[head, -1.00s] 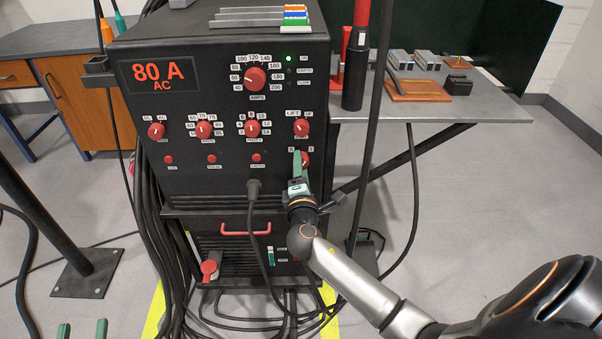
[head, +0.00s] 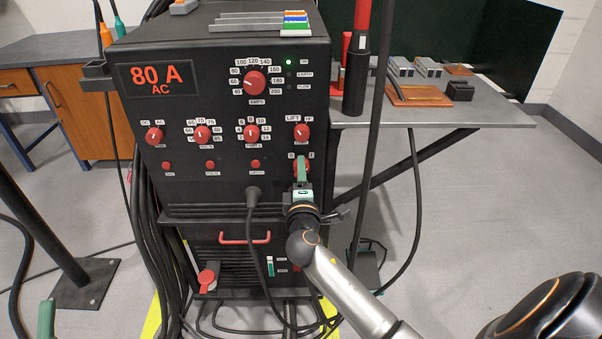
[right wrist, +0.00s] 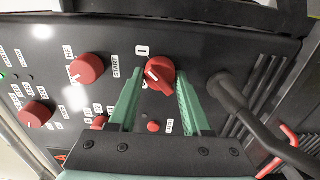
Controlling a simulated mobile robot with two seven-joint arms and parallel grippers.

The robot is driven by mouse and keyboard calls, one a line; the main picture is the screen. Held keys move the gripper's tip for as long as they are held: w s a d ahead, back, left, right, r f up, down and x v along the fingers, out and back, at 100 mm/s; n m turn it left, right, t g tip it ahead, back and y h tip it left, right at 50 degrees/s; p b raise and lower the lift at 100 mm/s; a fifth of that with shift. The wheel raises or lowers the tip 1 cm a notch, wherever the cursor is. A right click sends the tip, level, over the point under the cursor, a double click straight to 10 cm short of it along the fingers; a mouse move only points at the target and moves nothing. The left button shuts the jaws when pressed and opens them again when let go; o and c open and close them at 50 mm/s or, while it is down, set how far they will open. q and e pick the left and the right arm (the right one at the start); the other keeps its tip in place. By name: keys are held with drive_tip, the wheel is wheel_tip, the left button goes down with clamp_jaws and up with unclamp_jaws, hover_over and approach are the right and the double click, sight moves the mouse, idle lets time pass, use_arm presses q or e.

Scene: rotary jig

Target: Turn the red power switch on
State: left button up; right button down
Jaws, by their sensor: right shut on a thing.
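The red power switch (head: 308,166) is a round knob between a 0 label and an I label, low on the right of the black machine's front. In the right wrist view the knob (right wrist: 161,72) sits between the green fingertips of my right gripper (right wrist: 160,92), which is shut on it. Its white mark points toward the label side, but I cannot tell exactly at which label. In the head view my right gripper (head: 302,172) covers part of the knob. One green finger of my left gripper (head: 46,318) shows at the bottom left; its other finger is hidden.
Other red knobs, such as the LIFT/HF one (head: 302,133), sit close above and left. A green lamp (head: 289,62) glows at the top right of the panel. A black cable plug (head: 253,193) sticks out left of the gripper. A thin black post (head: 372,130) stands to the right.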

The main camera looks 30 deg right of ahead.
drive_tip(key=shift+f, duration=0.1)
drive_tip(key=shift+c, duration=1.8)
unclamp_jaws()
use_arm(q)
drive_tip(key=f+y, duration=0.1)
drive_tip(key=w+f+n+y, duration=0.1)
drive_tip(key=w+f+n+g, duration=0.1)
drive_tip(key=f, duration=0.1)
drive_tip(key=shift+w+a+f+y+p, duration=0.1)
drive_tip(key=shift+a+y+p, duration=0.1)
drive_tip(key=shift+y+p, duration=0.2)
use_arm(e)
drive_tip(key=v, duration=1.2)
drive_tip(key=shift+s, duration=0.3)
drive_tip(key=shift+a, duration=0.1)
